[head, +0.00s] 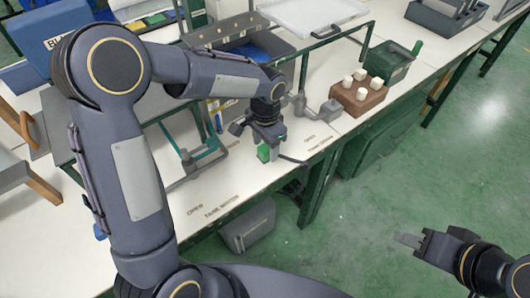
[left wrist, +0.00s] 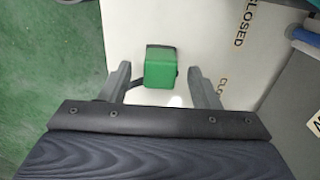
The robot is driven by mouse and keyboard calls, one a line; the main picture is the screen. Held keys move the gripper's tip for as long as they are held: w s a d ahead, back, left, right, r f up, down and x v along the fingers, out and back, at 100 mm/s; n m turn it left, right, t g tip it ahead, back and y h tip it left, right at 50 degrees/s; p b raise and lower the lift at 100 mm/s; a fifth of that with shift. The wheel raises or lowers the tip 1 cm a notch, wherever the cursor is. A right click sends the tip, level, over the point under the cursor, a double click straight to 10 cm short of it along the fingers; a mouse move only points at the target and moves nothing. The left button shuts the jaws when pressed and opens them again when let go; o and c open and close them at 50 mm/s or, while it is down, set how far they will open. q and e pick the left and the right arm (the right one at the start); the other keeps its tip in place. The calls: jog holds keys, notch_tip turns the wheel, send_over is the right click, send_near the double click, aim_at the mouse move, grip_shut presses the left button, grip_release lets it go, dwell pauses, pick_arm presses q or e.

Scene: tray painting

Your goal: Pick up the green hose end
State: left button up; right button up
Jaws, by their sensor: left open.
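The green hose end (head: 264,153) is a small green block on the white table, just below my left gripper (head: 267,141) in the head view. In the left wrist view the green hose end (left wrist: 160,68) shows between and slightly beyond the two fingertips of my left gripper (left wrist: 157,78), with a dark piece behind it. The left fingers are spread apart and I see no contact with the block. My right gripper (head: 408,241) is at the lower right of the head view, over the floor, away from the table; its finger gap is not clear.
A brown block with white pegs (head: 358,98) and a green box (head: 389,62) stand to the right on the table. A blue-lined grey bin (head: 255,45) and a white tray (head: 312,14) are behind. A grey bin (head: 247,226) is below the table edge.

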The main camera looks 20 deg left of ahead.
pick_arm(q)
notch_tip(320, 180, down, 2)
jog(key=shift+f, duration=0.25)
jog(key=c, duration=1)
jog(key=shift+r, duration=0.15)
